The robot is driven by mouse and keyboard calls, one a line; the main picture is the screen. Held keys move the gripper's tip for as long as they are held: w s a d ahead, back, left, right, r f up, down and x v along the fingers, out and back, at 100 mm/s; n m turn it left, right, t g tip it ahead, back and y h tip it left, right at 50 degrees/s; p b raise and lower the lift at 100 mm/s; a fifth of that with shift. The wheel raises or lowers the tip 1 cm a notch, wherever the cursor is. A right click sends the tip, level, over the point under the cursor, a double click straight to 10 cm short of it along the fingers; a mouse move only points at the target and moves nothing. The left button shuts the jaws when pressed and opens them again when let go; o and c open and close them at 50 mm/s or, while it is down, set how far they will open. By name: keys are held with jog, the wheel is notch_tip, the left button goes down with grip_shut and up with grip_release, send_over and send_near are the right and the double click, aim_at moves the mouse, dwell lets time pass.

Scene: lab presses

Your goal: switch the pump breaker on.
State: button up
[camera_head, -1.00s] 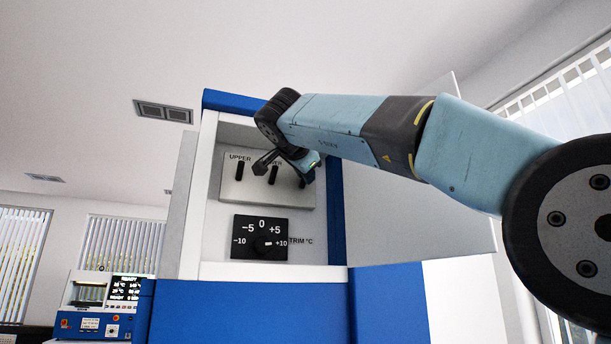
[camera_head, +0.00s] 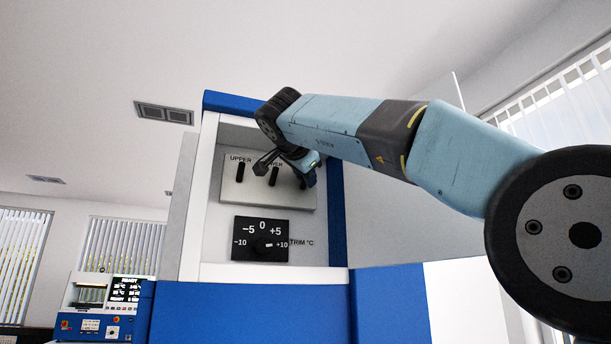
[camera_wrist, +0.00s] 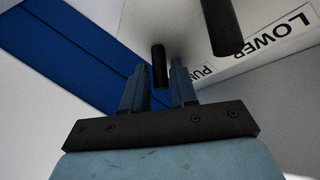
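The breaker panel (camera_head: 226,195) is a light plate inside the open cabinet. In the head view it shows the upper lever (camera_head: 240,172) and a second black lever (camera_head: 273,175); its right end is hidden behind my wrist. In the wrist view the lower lever (camera_wrist: 222,25) stands by the word LOWER. The pump lever (camera_wrist: 159,66), a black peg, is beside a partly covered label starting "PU". My gripper (camera_wrist: 158,77) is open, its blue fingers on either side of that lever in the picture. I cannot tell whether they touch it.
A trim dial plate (camera_head: 261,239) is below the breaker panel. The cabinet's blue right edge (camera_head: 337,215) and its open door (camera_head: 400,225) are close to my arm. A smaller lab machine (camera_head: 104,305) stands at the far left.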

jog(key=shift+s, duration=0.15)
jog(key=v, duration=1.3)
jog(key=shift+s, duration=0.25)
jog(key=shift+a, duration=0.1)
